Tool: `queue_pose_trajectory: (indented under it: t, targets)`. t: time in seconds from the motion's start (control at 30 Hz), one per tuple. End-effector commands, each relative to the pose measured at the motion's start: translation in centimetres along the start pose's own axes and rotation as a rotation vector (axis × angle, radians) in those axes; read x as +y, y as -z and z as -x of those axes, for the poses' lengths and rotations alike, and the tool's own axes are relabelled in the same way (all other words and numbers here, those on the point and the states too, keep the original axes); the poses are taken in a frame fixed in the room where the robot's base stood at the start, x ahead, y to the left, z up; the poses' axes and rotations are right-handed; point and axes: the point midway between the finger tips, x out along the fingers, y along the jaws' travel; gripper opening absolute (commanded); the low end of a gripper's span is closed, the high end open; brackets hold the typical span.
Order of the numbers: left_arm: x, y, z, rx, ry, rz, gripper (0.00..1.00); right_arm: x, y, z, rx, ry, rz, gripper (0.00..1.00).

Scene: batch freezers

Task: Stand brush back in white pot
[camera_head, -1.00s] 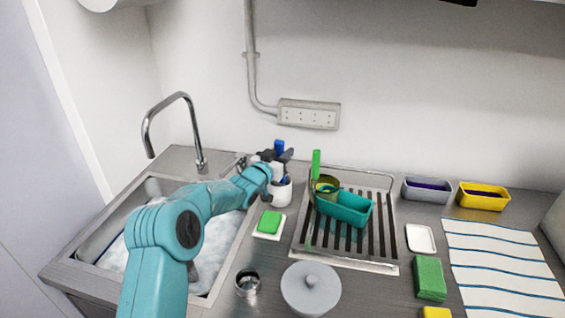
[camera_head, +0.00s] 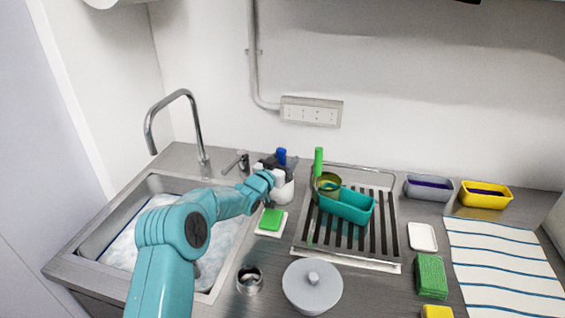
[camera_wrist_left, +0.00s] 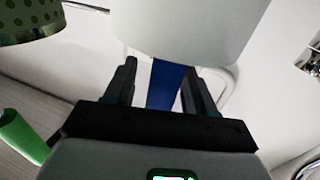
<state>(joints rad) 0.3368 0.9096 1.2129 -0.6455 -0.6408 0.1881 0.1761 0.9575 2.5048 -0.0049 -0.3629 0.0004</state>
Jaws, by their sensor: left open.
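The brush's blue part (camera_head: 281,156) stands up just above the white pot (camera_head: 283,190), behind the sink's right edge. My left gripper (camera_head: 284,164) is at the top of the pot, with its dark fingers around the brush. In the left wrist view the blue handle (camera_wrist_left: 164,88) lies between the two open fingers (camera_wrist_left: 160,78). A large white rounded surface (camera_wrist_left: 190,30), likely the pot, covers the far end of the handle. How deep the brush sits in the pot is hidden. My right gripper is not in view.
A green sponge on a white dish (camera_head: 271,220) is in front of the pot. A drying rack (camera_head: 345,262) with a teal tub (camera_head: 347,207) and a green-handled item (camera_head: 318,162) stands to the right. The sink (camera_head: 150,240) and tap (camera_head: 200,130) are to the left.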

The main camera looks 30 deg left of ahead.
Motion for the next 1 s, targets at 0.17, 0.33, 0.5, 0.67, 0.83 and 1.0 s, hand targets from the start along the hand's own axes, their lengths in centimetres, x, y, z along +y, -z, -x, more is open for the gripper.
queue_pose_trajectory:
  t: [0.17, 0.33, 0.5, 0.67, 0.83, 1.0]
  targets:
    - [-0.1, 0.2, 0.8, 0.000, 0.000, 0.001, 0.55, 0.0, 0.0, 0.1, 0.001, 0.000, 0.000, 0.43]
    - [-0.2, 0.1, 3.8, -0.001, 0.002, 0.001, 0.55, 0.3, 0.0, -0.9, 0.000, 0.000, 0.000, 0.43]
    - [-0.1, 0.0, 7.4, 0.000, 0.001, -0.001, 0.55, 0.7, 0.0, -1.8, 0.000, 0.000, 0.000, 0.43]
    - [-0.1, 0.1, 10.2, -0.001, 0.001, 0.000, 0.55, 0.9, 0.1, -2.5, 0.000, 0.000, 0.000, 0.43]
    - [-0.1, 0.2, 11.8, 0.000, 0.001, -0.001, 0.55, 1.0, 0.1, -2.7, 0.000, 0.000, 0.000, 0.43]
    - [0.0, 0.2, 12.0, -0.001, 0.000, 0.000, 0.55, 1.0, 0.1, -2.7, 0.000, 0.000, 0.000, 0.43]
